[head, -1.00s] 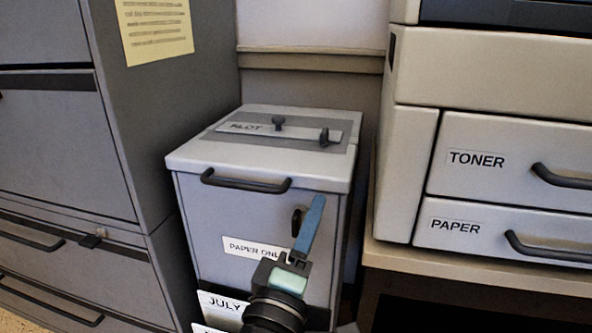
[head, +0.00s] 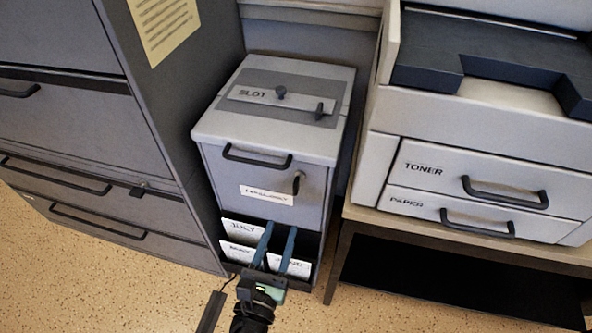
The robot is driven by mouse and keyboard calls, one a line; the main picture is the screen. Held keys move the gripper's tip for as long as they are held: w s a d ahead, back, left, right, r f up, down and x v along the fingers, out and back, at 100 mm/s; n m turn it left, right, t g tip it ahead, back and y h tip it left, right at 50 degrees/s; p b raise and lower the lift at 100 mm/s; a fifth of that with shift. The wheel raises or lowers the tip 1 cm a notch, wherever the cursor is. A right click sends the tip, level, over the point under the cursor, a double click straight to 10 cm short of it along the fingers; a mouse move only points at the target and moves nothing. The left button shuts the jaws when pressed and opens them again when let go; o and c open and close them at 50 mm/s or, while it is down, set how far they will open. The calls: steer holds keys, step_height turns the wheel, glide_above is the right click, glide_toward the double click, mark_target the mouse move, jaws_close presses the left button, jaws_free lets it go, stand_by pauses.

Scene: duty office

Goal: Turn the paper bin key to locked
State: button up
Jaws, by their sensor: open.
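The grey paper bin (head: 232,178) stands between the filing cabinet and the printer stand. Its dark key (head: 297,182) is on the front face, right of the black handle (head: 257,158) and at the right end of the "PAPER ONLY" label (head: 266,195). The key looks roughly upright; I cannot read any lock marking. My gripper (head: 276,229) is open and empty, its two blue fingers pointing up in front of the bin's lower card rack. It is below the key and apart from it. The fingers partly hide the cards.
The bin's lid carries a "SLOT" plate (head: 280,101) with two dark knobs. White cards, one reading "JULY" (head: 243,228), sit in the lower rack. A filing cabinet (head: 70,130) stands close on the left, the printer (head: 480,165) on a stand on the right. Speckled floor (head: 120,280) is free in front.

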mark_target(295, 190)
steer(key=b+x, duration=0.1)
steer(key=x, duration=1.2)
steer(key=shift+s+b, duration=0.1)
steer(key=shift+b, duration=0.3)
jaws_close()
